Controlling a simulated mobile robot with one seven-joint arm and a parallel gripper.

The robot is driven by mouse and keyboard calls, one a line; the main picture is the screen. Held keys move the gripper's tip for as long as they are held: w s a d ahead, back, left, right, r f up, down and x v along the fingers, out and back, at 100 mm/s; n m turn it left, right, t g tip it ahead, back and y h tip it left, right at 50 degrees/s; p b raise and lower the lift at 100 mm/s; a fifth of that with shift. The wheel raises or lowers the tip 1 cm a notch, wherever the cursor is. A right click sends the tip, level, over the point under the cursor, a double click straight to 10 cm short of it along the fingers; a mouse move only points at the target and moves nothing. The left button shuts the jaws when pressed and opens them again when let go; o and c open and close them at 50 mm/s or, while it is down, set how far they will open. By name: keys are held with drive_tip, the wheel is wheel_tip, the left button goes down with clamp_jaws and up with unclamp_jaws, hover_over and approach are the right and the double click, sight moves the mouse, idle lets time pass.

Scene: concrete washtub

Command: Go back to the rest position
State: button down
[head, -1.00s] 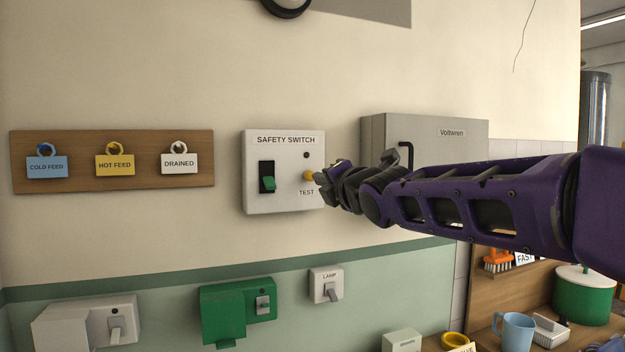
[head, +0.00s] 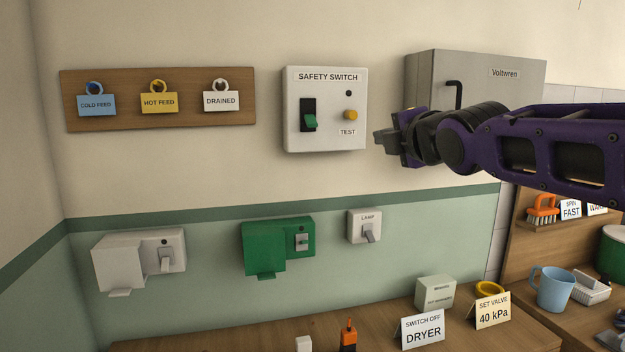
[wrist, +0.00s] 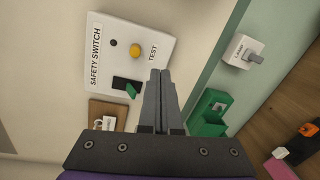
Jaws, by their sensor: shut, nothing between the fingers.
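My gripper (head: 380,138) is shut and empty. In the head view it is just right of the white safety switch box (head: 356,75), clear of the yellow test button (head: 351,115). The box also carries a green-tipped rocker switch (head: 309,122) and a small dark dot. In the wrist view the shut fingers (wrist: 160,75) point toward the wall, with the safety switch box (wrist: 150,35) above and left of them. My purple arm reaches in from the right and hides part of the grey cabinet.
The grey Voltwren cabinet (head: 430,75) is behind my arm. A tag board (head: 130,118) hangs left. White (head: 125,262), green (head: 265,245) and lamp (head: 364,218) switches sit below.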

drive_tip(key=s+a+f+m+g+h+p, duration=0.1)
drive_tip(key=s+f+m+g, duration=0.4)
drive_tip(key=s+f+m, duration=0.5)
drive_tip(key=s+a+f+m+g+h+p, duration=0.1)
drive_tip(key=s+f+m+g+p, duration=0.2)
drive_tip(key=s+f+m, duration=0.8)
drive_tip(key=s+m+g, duration=0.1)
drive_tip(key=s+g, duration=0.1)
drive_tip(key=s, duration=0.4)
drive_tip(key=shift+a+g+h, duration=0.15)
drive_tip(key=shift+g+h, duration=0.15)
drive_tip(key=shift+g, duration=0.1)
